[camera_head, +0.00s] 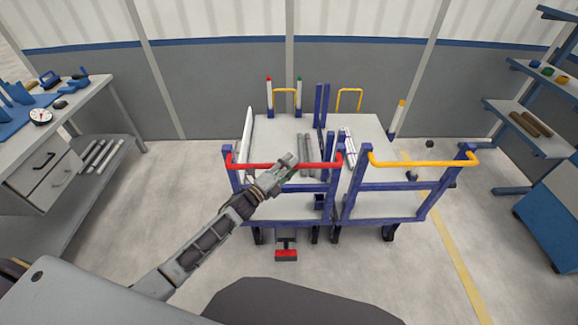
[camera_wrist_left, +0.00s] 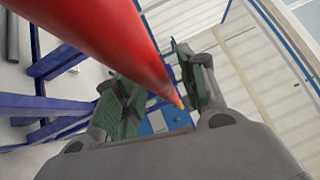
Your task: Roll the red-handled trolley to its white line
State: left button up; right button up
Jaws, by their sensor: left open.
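The red-handled trolley has a blue frame and a pale deck (camera_head: 270,128), and stands near the middle of the head view. Its red handle (camera_head: 318,165) runs across the near side. My left gripper (camera_head: 284,169) is at that handle, near its middle. In the left wrist view the red handle (camera_wrist_left: 110,35) crosses large and close, running toward the space between the two open fingers (camera_wrist_left: 160,92). I cannot tell whether the fingers touch it. Grey pipes (camera_head: 305,150) lie on the deck. I cannot make out a white floor line. My right gripper is not in view.
A yellow-handled trolley (camera_head: 425,161) stands close against the right side. A red pedal (camera_head: 286,254) sits low at the front. A yellow floor line (camera_head: 455,260) runs at the right. A workbench (camera_head: 85,105) is at left, shelves (camera_head: 520,125) at right. Floor at left is clear.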

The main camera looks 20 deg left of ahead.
pick_arm(q)
grip_shut()
jog(key=shift+s+f, duration=0.15)
dwell(0.4)
